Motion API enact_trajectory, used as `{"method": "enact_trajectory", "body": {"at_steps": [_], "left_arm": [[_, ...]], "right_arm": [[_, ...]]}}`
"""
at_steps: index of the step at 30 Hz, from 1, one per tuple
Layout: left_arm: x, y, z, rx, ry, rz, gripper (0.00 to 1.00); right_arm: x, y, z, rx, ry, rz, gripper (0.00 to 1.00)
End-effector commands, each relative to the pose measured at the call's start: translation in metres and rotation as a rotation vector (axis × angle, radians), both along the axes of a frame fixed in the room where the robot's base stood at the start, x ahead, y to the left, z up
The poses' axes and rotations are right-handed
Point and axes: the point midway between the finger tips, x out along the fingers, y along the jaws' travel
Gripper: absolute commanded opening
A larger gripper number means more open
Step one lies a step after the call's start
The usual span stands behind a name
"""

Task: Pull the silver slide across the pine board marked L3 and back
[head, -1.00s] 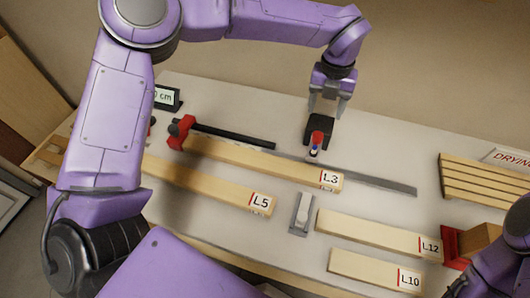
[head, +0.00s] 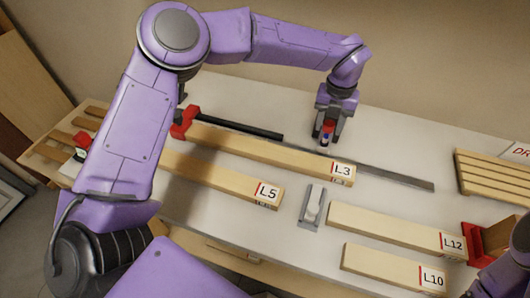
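The pine board marked L3 (head: 270,154) lies lengthwise on the bench, its label at the right end. A grey flat strip (head: 390,178) runs along its far side. A small silver-grey plate with a raised pale piece (head: 313,205) lies in front of the board's right end; I cannot tell for certain whether this is the silver slide. My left gripper (head: 328,135) points down just behind the board's right part, at a small red, blue and white item (head: 327,131). Whether its fingers grip anything is unclear. My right gripper is out of view; only part of that arm shows at lower right.
A black bar with a red head (head: 184,122) lies behind L3. Boards L5 (head: 220,176), L12 (head: 390,228) and L10 (head: 390,267) lie in front. A red bracket (head: 475,243) and a slatted rack (head: 490,172) stand at right. The bench between L5 and the silver plate is clear.

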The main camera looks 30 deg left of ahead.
Motion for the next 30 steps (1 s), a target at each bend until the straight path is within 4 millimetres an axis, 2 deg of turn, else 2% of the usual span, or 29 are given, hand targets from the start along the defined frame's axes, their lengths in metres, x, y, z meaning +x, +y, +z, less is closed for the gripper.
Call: {"method": "enact_trajectory", "body": {"at_steps": [1,2,10,30], "left_arm": [[0.000,0.000,0.000,0.000,0.000,0.000,0.26],[0.000,0.000,0.000,0.000,0.000,0.000,0.17],[-0.004,-0.001,0.000,-0.001,-0.001,0.000,0.17],[-0.044,-0.009,0.001,-0.002,-0.001,-0.001,0.17]], "right_arm": [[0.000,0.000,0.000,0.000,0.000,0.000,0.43],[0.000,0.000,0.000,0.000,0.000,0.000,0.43],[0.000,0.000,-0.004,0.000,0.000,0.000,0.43],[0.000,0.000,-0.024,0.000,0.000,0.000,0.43]]}}
